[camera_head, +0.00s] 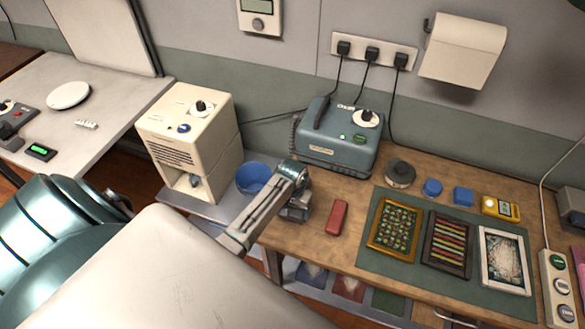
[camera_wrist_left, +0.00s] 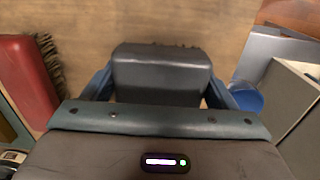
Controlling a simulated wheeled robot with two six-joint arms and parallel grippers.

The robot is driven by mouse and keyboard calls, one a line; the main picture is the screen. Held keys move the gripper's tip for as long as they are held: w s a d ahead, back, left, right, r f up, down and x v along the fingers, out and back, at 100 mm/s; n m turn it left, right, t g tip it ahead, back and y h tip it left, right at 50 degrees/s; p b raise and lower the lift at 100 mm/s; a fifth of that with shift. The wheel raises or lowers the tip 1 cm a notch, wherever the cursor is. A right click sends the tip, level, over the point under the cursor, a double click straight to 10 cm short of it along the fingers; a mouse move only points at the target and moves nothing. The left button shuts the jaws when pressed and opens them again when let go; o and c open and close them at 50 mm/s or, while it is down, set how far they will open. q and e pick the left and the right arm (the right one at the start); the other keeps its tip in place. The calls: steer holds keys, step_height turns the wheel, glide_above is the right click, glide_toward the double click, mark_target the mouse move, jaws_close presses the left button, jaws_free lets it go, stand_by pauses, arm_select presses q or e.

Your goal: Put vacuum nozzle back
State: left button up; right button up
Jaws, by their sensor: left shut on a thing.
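The dark grey vacuum nozzle (camera_wrist_left: 160,72), with a dark brush edge, sits between the two blue fingers of my left gripper (camera_wrist_left: 160,92), which is shut on it. In the head view my left gripper (camera_head: 294,200) is low over the left end of the wooden bench, and the dark nozzle (camera_head: 294,214) shows only in part beneath it. I cannot tell whether the nozzle touches the bench. The teal vacuum machine (camera_head: 336,148), with a ribbed hose on its left side, stands just behind the gripper. My right gripper is out of view.
A red brush (camera_head: 337,217) lies right of the gripper and shows in the left wrist view (camera_wrist_left: 22,80). A blue bucket (camera_head: 253,178) and a cream machine (camera_head: 188,135) stand left. Framed pieces lie on a green mat (camera_head: 374,237). A dark round item (camera_head: 400,173) sits behind it.

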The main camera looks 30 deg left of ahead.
arm_select(q)
steer(key=shift+f, duration=0.1)
steer(key=shift+d, duration=0.1)
steer(key=o, duration=0.8)
steer(key=shift+f, duration=0.15)
steer(key=shift+o, duration=0.2)
step_height(320, 180, up, 11)
steer(key=b, duration=0.3)
steer(key=shift+b, duration=0.4)
steer(key=shift+r, duration=0.7)
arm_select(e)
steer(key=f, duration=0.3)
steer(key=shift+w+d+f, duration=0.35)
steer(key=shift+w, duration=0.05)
